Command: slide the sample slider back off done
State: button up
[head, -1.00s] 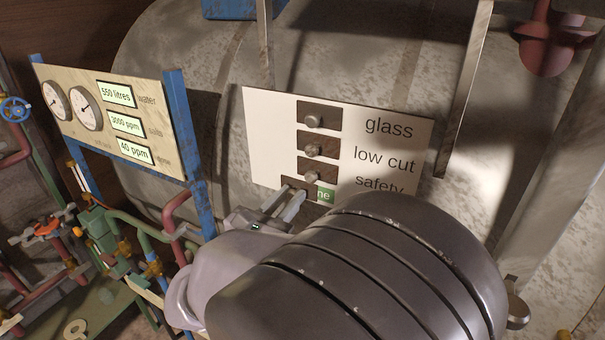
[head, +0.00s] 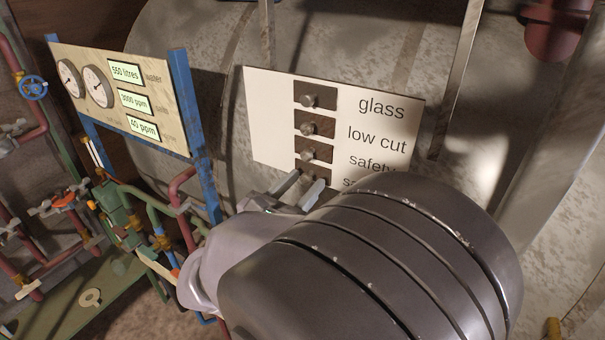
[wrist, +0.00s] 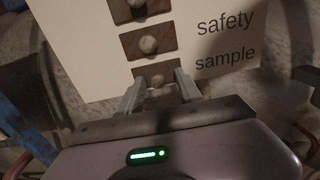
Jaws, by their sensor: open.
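The sample slider is the lowest on a white board (head: 275,120), with a dark plate (head: 323,172) partly hidden by my gripper. In the wrist view its pale round knob (wrist: 157,81) shows between my fingers, beside the word "sample". My gripper (head: 308,178) is open, with one finger on each side of the knob; whether either touches it I cannot tell. No green "done" patch shows on the sample row. My arm hides part of its label in the head view.
Above are the safety knob (head: 307,155), low cut knob (head: 307,129) and glass knob (head: 309,101), close together. A gauge panel (head: 110,110) on blue posts stands left. Pipes and valves crowd the lower left.

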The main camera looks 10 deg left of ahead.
jog(key=p+v, duration=0.2)
jog(key=v, duration=1.4)
jog(key=shift+s+a+p, duration=0.15)
jog(key=shift+s+p, duration=0.15)
jog(key=shift+s, duration=0.05)
jog(key=w+d+f+m+g+h+b, duration=0.1)
jog(key=d+f+m+g+h+b, duration=0.3)
jog(key=d, duration=0.6)
jog(key=w+d+f+m+g, duration=0.1)
jog(key=d+f+m+g, duration=0.1)
jog(key=d+m+g, duration=0.45)
jog(key=s+d+f+m+y+b, duration=0.3)
jog(key=m+y, duration=0.3)
jog(key=m, duration=0.7)
jog(key=s+d+f+m+y+b, duration=0.3)
jog(key=s+d+m+y+b, duration=0.1)
jog(key=m, duration=0.9)
jog(key=shift+s+d+f+g+y+b, duration=0.4)
jog(key=shift+s+d+y, duration=0.5)
jog(key=shift+s+d, duration=0.2)
